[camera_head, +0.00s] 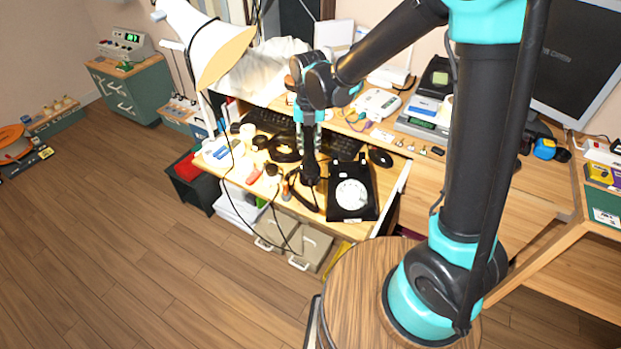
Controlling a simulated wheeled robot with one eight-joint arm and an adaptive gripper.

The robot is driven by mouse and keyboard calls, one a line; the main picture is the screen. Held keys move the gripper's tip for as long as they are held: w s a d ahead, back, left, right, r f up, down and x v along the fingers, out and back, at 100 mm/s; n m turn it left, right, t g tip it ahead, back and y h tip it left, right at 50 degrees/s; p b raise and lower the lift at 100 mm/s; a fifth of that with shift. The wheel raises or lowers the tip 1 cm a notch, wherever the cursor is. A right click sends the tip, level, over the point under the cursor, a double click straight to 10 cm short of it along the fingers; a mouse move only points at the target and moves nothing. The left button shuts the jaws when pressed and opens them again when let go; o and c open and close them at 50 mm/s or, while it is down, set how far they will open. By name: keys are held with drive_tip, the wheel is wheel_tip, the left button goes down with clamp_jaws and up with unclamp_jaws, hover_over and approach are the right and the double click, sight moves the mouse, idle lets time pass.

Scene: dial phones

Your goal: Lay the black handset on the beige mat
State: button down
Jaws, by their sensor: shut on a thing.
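The black dial phone (351,192) with a white dial sits on the pale pull-out desk surface, and its cradle on top looks empty. My gripper (310,178) points down just left of the phone. It is shut on a dark curved thing, which looks like the black handset (303,197). The fingers and dark cords around it hide much of its outline. I cannot tell whether it touches the desk. I cannot pick out the beige mat from the pale wood and the clutter.
A white lamp (215,45) leans over the left side. Small items and cords crowd the desk left of my gripper. Grey boxes (293,243) stand below its front edge.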

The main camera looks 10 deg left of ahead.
wheel_tip(320, 180, down, 14)
drive_tip(key=shift+r, duration=0.1)
idle(0.5)
drive_tip(key=c, duration=1.2)
unclamp_jaws()
wheel_tip(320, 180, up, 12)
